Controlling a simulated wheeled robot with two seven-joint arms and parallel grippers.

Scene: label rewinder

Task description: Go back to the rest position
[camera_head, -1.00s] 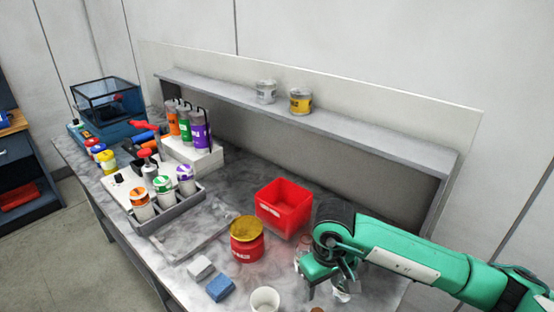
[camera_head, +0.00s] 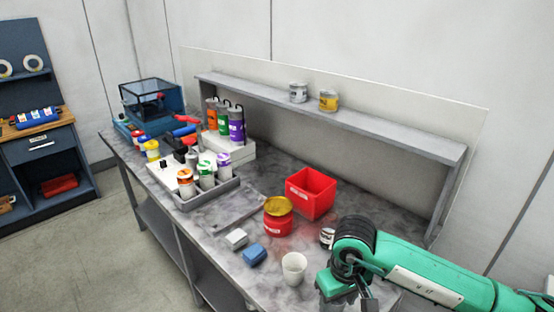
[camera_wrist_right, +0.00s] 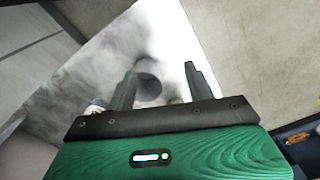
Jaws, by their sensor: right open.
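My right gripper (camera_head: 352,303) is at the lower right of the head view, by the table's front right part. Its teal arm comes in from the right. In the right wrist view its two dark fingers (camera_wrist_right: 161,70) stand apart with nothing held between them. A dark round thing (camera_wrist_right: 149,88) shows beyond the fingers on the marbled tabletop; I cannot tell what it is. A dark jar with a pale label (camera_head: 327,234) stands just behind the gripper, partly hidden by my arm. My left gripper is not in view.
A grey shelf (camera_head: 380,127) runs along the back. Open floor (camera_head: 130,255) lies at the left.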

